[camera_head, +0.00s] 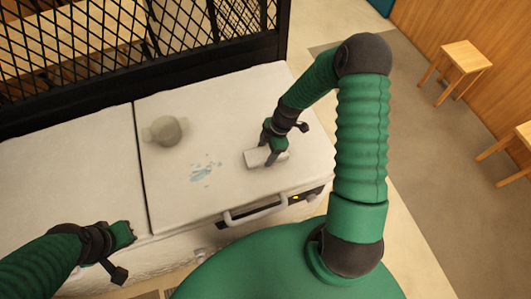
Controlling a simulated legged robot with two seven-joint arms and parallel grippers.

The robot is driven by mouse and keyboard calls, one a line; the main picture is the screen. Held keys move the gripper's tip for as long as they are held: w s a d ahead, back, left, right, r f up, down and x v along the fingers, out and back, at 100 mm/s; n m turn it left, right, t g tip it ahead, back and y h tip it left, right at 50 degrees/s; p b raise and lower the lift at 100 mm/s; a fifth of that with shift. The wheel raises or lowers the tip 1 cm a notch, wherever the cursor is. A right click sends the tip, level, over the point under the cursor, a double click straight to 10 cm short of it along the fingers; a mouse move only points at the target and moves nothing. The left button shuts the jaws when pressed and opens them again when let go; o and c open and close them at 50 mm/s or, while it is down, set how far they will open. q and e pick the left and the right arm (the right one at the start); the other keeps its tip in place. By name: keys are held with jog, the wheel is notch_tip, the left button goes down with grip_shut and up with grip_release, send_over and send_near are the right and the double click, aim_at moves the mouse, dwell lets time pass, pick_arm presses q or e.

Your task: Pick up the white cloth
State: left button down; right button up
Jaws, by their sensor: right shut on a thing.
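A white cloth (256,158) lies on the white counter top, right of a pale blue spill (205,173). It looks like a small folded block. My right gripper (272,157) reaches down from above and is shut on the cloth. The cloth still appears at the counter surface; whether it is lifted a little I cannot tell. My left gripper (128,234) is at the lower left, over the counter's front part, away from the cloth. Its fingers are too small and dark to tell whether they are open or shut.
A round beige pot with side handles (165,131) stands on the counter left of the spill. A black mesh partition (140,67) runs along the counter's back. A handle (255,208) is on the counter's front. Wooden stools (462,58) stand on the floor at right.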

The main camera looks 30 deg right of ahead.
aim_at(263, 153)
jog(key=shift+w+r+b, duration=0.1)
jog(key=shift+r+b, duration=0.2)
jog(key=shift+r, duration=0.3)
notch_tip(263, 153, up, 2)
jog(key=shift+r+b, duration=0.15)
jog(key=shift+b, duration=0.2)
jog(key=s+a, duration=0.2)
jog(key=s, duration=0.2)
jog(key=s+a+b, duration=0.1)
jog(key=s+a, duration=0.1)
jog(key=s, duration=0.1)
jog(key=s+a+r, duration=0.1)
jog(key=s+a, duration=0.1)
jog(key=s, duration=0.2)
jog(key=shift+s+r, duration=0.1)
jog(key=shift+s, duration=0.2)
jog(key=s+p, duration=0.1)
jog(key=p, duration=0.2)
jog(key=s+a+p, duration=0.1)
jog(key=p, duration=0.3)
jog(key=shift+s+a+r, duration=0.1)
jog(key=shift+s+r, duration=0.05)
jog(key=shift+s, duration=0.25)
